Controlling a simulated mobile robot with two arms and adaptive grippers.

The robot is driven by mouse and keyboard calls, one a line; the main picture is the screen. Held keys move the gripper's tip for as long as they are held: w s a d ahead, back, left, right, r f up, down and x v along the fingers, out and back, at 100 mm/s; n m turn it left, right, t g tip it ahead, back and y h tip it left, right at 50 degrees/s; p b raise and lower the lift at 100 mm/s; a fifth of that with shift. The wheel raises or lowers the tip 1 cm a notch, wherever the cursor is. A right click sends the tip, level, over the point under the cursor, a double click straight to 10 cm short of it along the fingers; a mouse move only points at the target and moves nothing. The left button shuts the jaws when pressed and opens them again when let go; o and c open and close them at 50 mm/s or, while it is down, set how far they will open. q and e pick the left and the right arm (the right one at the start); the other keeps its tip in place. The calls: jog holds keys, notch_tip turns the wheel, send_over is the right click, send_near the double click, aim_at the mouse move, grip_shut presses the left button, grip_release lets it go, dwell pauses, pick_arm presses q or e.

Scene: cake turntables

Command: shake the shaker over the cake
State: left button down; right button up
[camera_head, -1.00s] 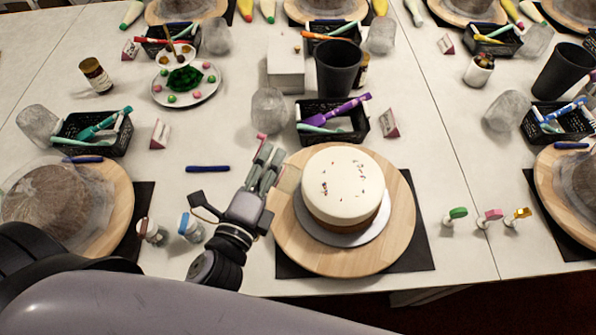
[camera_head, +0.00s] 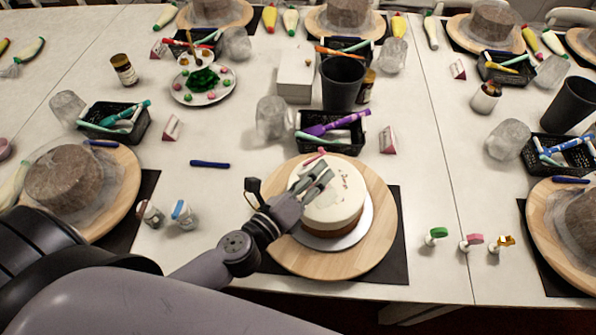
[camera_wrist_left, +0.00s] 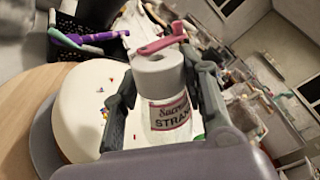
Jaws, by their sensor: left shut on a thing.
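A white-topped cake (camera_head: 345,205) with a brown base stands on a round wooden turntable (camera_head: 375,245). A few colored bits lie on its top. My left gripper (camera_head: 320,175) is above the left part of the cake in the head view. In the left wrist view, my left gripper (camera_wrist_left: 158,105) is shut on a white shaker (camera_wrist_left: 160,75) with a pink tag on its cap and a label with partly readable red and black lettering. The shaker is tilted beside the cake (camera_wrist_left: 85,110) in that view. In the head view the gripper mostly hides the shaker. My right gripper is not in view.
Two small shakers (camera_head: 183,214) stand left of the turntable. Three small colored-top items (camera_head: 470,242) stand to the right. A black basket (camera_head: 330,140), a dark cup (camera_head: 342,85) and a clear jar (camera_head: 273,118) stand behind the cake. A blue pen (camera_head: 210,164) lies on open table.

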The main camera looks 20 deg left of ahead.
pick_arm(q)
jog(key=shift+w+d+f+m+h, duration=0.15)
jog(key=shift+w+f+m+h, duration=0.35)
jog(key=shift+m, duration=0.5)
jog(key=m, duration=0.1)
jog(key=r+m, duration=0.1)
jog(key=m, duration=0.1)
jog(key=m+p, duration=0.1)
jog(key=shift+w+a+r+m, duration=0.25)
jog(key=shift+a+r+m, duration=0.05)
jog(key=shift+a+m, duration=0.1)
jog(key=shift+w+a+r+m+t+p, duration=0.1)
jog(key=shift+a+r+m+t+p, duration=0.1)
jog(key=shift+m, duration=0.35)
jog(key=shift+w+a+r+m+t+p, duration=0.1)
jog(key=shift+m+t+p, duration=0.1)
jog(key=shift+m, duration=0.75)
